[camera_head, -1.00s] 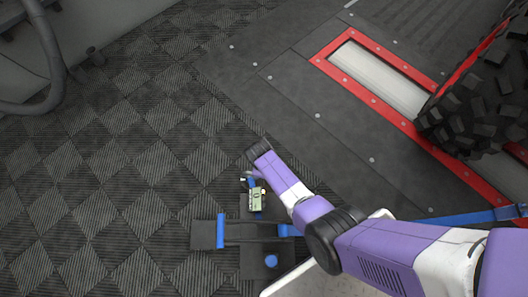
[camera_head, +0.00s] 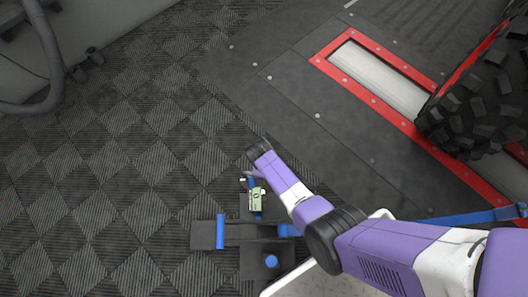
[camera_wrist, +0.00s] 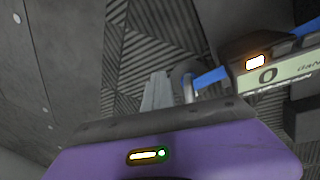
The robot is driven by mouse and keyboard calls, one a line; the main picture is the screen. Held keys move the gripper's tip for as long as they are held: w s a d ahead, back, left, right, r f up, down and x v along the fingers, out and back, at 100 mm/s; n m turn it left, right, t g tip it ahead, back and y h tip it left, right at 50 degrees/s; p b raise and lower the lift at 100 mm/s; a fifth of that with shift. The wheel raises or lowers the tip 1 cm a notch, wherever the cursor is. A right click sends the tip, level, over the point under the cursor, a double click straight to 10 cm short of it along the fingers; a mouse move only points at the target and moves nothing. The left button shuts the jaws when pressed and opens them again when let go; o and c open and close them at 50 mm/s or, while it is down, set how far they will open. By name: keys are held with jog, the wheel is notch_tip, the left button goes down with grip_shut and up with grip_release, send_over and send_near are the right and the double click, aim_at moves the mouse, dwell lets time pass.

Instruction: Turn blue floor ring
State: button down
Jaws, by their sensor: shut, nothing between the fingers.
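A small blue piece (camera_head: 252,183) shows at the far end of the floor fixture, beside a device with a pale green display (camera_head: 257,199). It may be the blue floor ring; its ring shape is not clear. In the wrist view a blue part (camera_wrist: 210,77) runs between a grey curved loop (camera_wrist: 187,85) and the display device (camera_wrist: 285,72). My gripper (camera_wrist: 156,88) is shut and empty, its pale fingers just left of the grey loop. I cannot tell whether they touch it. In the head view my arm hides most of the gripper.
The black floor fixture (camera_head: 203,235) carries a blue band (camera_head: 220,231) and a blue knob (camera_head: 271,261). A blue strap (camera_head: 470,216) runs off to the right. A knobby tyre (camera_head: 480,118) stands by the red-framed roller (camera_head: 380,78). Tiled floor to the left is clear.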

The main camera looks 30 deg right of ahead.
dwell(0.5)
jog(key=c, duration=1.4)
grip_release()
jog(key=shift+a, duration=0.1)
jog(key=s+d+r+p, duration=0.2)
jog(key=d+r+p, duration=0.3)
jog(key=r+p, duration=0.1)
jog(key=shift+r, duration=0.85)
